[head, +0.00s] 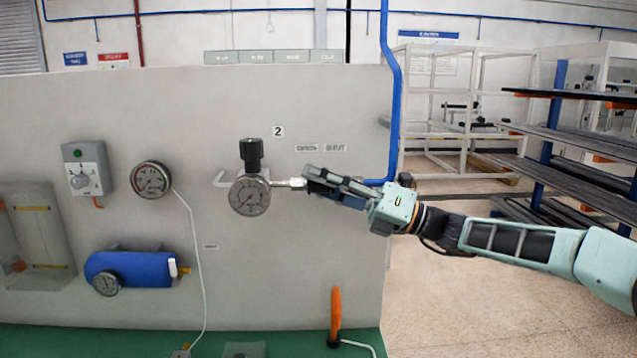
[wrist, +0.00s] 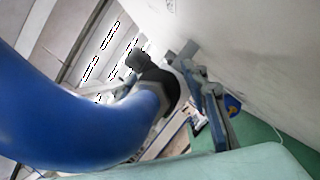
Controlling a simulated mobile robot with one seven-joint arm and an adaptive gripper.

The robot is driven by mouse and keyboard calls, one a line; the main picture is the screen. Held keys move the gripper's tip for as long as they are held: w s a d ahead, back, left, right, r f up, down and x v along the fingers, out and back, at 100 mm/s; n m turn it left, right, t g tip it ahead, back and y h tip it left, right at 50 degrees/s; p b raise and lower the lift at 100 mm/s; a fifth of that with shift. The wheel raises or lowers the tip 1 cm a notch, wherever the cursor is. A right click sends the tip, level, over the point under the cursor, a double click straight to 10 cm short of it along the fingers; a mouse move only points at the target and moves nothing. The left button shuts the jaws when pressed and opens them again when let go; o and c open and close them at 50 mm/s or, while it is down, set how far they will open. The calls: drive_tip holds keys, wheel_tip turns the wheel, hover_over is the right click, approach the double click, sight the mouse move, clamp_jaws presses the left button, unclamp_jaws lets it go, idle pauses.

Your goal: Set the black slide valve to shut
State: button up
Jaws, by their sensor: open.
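My gripper (head: 309,178) reaches in from the right in front of the panel, its fingers over the line between the pressure gauge and the blue hose, below the two small labels (head: 321,148). I cannot read the labels surely. The black slide valve is not clear in the head view; my fingers cover that stretch of line. In the wrist view a black collar (wrist: 162,84), possibly part of the valve, sits at the end of the blue hose (wrist: 75,100). My gripper (wrist: 190,60) is open beside it, close to the panel. I cannot tell whether they touch.
The blue hose (head: 392,110) drops from above and bends in behind my gripper. The gauge (head: 249,195) with a black-topped regulator (head: 251,155) stands just left of my fingertips. An orange handle (head: 335,310) is below. Racks (head: 560,140) stand at the right.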

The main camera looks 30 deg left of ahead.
drive_tip(key=shift+c, duration=0.6)
clamp_jaws()
drive_tip(key=shift+d, duration=0.1)
drive_tip(key=shift+w+d+r+p, duration=0.15)
drive_tip(key=shift+w+d+p, duration=0.2)
drive_tip(key=shift+p, duration=0.4)
drive_tip(key=shift+w+d+p, duration=0.25)
drive_tip(key=shift+d+p, duration=0.25)
drive_tip(key=shift+w+d+p, duration=0.25)
drive_tip(key=shift+d+p, duration=0.25)
drive_tip(key=shift+f, duration=0.25)
